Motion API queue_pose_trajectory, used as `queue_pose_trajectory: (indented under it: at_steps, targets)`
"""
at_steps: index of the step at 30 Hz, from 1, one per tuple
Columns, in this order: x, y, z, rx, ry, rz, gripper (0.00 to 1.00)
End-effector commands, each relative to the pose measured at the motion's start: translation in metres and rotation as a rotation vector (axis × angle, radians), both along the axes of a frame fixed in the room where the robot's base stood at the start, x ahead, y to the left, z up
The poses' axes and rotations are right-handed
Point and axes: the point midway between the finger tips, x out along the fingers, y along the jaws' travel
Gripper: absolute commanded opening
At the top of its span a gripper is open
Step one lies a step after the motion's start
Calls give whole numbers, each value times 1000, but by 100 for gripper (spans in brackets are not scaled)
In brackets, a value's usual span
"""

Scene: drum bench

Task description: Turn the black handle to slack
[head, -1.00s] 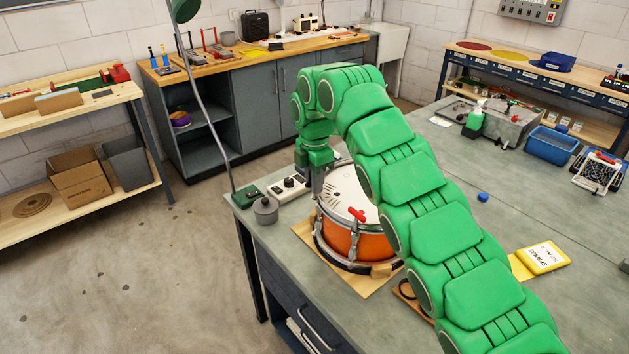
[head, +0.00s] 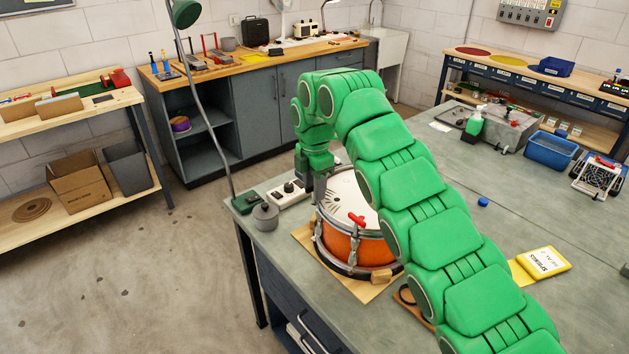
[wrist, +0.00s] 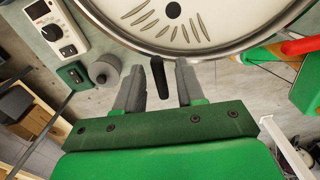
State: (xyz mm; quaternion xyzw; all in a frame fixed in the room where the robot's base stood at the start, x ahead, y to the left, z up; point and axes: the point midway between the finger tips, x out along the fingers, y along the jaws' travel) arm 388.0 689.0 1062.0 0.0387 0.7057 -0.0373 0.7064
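The snare drum (head: 352,246) has an orange shell, a white head and metal rims, and sits on a tan sheet on the bench. In the wrist view its rim (wrist: 205,52) crosses the top. The black handle (wrist: 158,78) is a short dark lever just outside the rim, pointing toward my gripper. My gripper (wrist: 158,88) is open, with one grey finger on each side of the handle and a visible gap on both sides. In the head view my gripper (head: 319,188) is at the drum's far left edge, and the handle is hidden there.
A white control box (head: 289,194), a grey round pot (head: 265,216) and a small green box (head: 246,201) stand left of the drum. A red key-like piece (head: 357,219) shows at the drum's near rim.

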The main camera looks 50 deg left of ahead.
Motion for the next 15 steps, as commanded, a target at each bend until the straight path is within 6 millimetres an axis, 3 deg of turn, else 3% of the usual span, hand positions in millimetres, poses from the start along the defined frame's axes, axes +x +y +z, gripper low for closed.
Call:
queue_pose_trajectory:
  at_steps: [15]
  targets:
    - [-1, 1, 33, -1, -1, 1, 38]
